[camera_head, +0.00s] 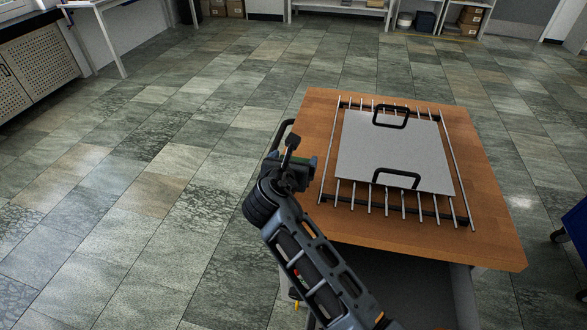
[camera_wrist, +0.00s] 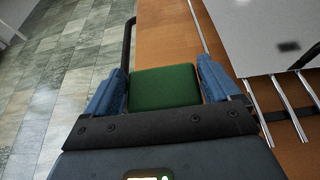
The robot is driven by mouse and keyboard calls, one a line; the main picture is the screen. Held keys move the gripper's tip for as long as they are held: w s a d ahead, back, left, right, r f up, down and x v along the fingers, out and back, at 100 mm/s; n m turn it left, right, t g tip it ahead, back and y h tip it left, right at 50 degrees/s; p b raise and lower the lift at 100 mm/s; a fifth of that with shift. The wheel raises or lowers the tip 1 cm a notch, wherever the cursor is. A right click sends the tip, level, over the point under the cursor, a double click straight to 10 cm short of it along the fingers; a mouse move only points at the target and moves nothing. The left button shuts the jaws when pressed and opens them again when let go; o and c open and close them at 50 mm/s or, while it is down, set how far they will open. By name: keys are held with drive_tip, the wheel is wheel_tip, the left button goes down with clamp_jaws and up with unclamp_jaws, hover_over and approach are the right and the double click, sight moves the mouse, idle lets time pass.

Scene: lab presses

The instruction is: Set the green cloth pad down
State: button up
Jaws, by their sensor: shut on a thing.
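The green cloth pad (camera_wrist: 164,88) sits between the two blue fingers of my gripper (camera_wrist: 165,90) in the wrist view. My gripper is shut on it. In the wrist view the pad shows over the left part of the wooden table top (camera_wrist: 170,35); the gap between pad and table cannot be told. In the head view my gripper (camera_head: 291,160) is at the left edge of the table, and the pad is mostly hidden behind my wrist.
A metal rod rack (camera_head: 451,165) on the table carries a grey plate (camera_head: 394,150) with two black handles. A dark rail (camera_wrist: 127,45) runs along the table's left side. A narrow wood strip left of the rack is bare. A blue object (camera_head: 576,228) stands at the right.

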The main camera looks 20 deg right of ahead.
drive_tip(key=shift+f, duration=1.35)
drive_tip(key=shift+f, duration=0.1)
drive_tip(key=o, duration=0.8)
drive_tip(key=v, duration=1.2)
